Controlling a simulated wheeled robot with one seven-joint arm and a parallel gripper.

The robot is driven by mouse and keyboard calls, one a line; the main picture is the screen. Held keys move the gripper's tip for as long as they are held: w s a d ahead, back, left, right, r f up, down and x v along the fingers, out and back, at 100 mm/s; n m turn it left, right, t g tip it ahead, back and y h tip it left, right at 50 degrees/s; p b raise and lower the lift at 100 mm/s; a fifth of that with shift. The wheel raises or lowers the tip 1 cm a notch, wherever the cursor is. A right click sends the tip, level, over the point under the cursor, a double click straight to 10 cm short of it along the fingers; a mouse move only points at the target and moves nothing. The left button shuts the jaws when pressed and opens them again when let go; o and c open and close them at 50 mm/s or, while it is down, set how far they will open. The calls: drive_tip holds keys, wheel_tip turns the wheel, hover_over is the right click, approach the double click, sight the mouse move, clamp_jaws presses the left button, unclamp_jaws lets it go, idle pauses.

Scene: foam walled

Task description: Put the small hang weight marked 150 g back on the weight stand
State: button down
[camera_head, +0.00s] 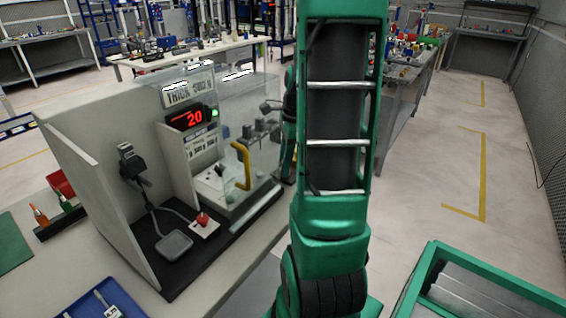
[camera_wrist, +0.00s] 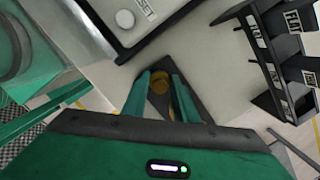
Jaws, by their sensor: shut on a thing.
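In the wrist view my gripper (camera_wrist: 161,90) has its two green fingers shut on a small brass-coloured weight (camera_wrist: 158,82). Its mark cannot be read here. A dark flat surface shows behind and below the fingers. A dark rack with stepped arms and white labels (camera_wrist: 280,55) stands to the right of my gripper, apart from it; I cannot tell for sure whether it is the weight stand. In the head view my green arm hides the gripper and the weight.
A thickness tester with a red display reading 20 (camera_head: 193,118) and a yellow handle (camera_head: 241,166) stands on the bench (camera_head: 215,275), behind clear panels. A blue tray (camera_head: 90,302) lies at the front left. A green-rimmed bin (camera_head: 420,275) is at lower right. The right-hand floor is clear.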

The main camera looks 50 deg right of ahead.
drive_tip(key=shift+f, duration=0.1)
drive_tip(key=c, duration=1.4)
unclamp_jaws()
wheel_tip(320, 180, up, 12)
drive_tip(key=s+d, duration=0.1)
drive_tip(key=shift+d, duration=0.15)
drive_tip(key=shift+s, duration=0.1)
